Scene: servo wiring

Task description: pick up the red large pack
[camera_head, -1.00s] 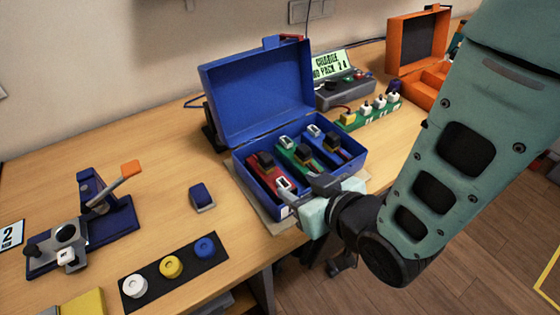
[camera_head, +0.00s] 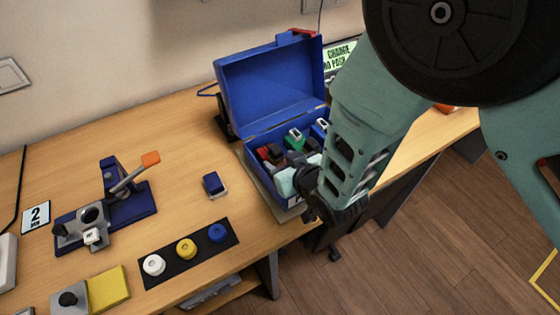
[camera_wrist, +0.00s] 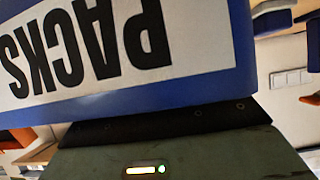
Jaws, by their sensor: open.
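The red large pack (camera_head: 264,153) lies at the left end inside the open blue case (camera_head: 251,139). The wrist view shows the case's front label (camera_wrist: 95,45), reading PACKS upside down, very close; no pack or fingertips show there.
A green pack (camera_head: 294,137) and a blue pack (camera_head: 320,127) stand right of the red one. The raised case lid (camera_head: 265,85) rises behind. A small blue block (camera_head: 214,184) and a black strip with several round knobs (camera_head: 187,252) lie left on the table.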

